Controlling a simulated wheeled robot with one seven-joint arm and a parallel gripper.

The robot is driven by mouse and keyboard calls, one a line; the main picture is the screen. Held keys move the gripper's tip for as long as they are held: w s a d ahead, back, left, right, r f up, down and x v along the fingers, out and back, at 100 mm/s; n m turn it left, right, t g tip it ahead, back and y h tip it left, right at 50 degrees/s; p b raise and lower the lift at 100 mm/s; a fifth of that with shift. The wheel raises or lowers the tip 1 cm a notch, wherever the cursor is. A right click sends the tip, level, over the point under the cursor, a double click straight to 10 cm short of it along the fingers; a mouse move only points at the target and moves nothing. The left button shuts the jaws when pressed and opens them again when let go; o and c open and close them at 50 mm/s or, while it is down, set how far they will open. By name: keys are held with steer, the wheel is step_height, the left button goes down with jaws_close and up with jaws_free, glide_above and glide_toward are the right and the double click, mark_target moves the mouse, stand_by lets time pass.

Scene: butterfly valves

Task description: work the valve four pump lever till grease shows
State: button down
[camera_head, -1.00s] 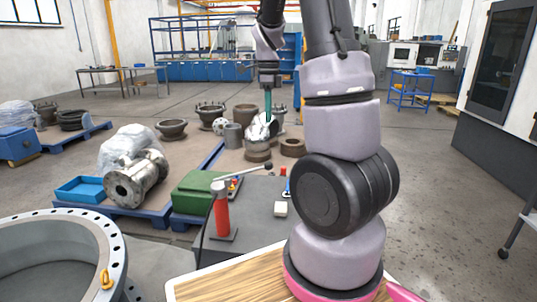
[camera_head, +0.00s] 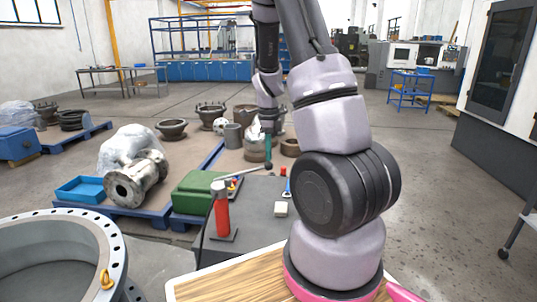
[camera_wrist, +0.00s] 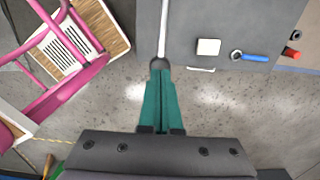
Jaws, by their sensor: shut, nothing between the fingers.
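The pump (camera_head: 222,210) is an upright red cylinder with a grey top on a dark bench. Its pale lever (camera_head: 245,172) slants up to the right and ends in a dark round knob (camera_head: 268,166). The wrist view also shows the lever (camera_wrist: 164,28) with its knob (camera_wrist: 160,63) at the tips of my gripper (camera_wrist: 159,72). The teal fingers are together with nothing between them. In the head view my gripper (camera_head: 268,159) points down at the knob; I cannot tell whether they touch. Grease is not visible, and I cannot tell which part is valve four.
The dark bench (camera_head: 255,228) also holds a pale block (camera_head: 281,209) and a blue-handled tool (camera_wrist: 250,57). A green box (camera_head: 195,192) stands beside the pump. A large flanged ring (camera_head: 112,250) is at front left. The floor (camera_head: 440,190) at right is clear.

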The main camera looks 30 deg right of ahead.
steer(key=shift+f, duration=0.2)
steer(key=shift+s+d+f, duration=0.2)
steer(key=shift+d+f, duration=0.05)
steer(key=shift+f, duration=0.15)
step_height(320, 180, down, 9)
steer(key=s+d+y, duration=0.1)
steer(key=s+d, duration=0.1)
steer(key=shift+t, duration=0.4)
steer(key=s+d+r, duration=0.1)
steer(key=d+r, duration=0.1)
steer(key=r, duration=0.4)
steer(key=s+d+r, duration=0.1)
steer(key=d+r, duration=0.2)
steer(key=r, duration=0.4)
steer(key=shift+s+r, duration=0.2)
steer(key=shift+s, duration=0.15)
stand_by(0.9)
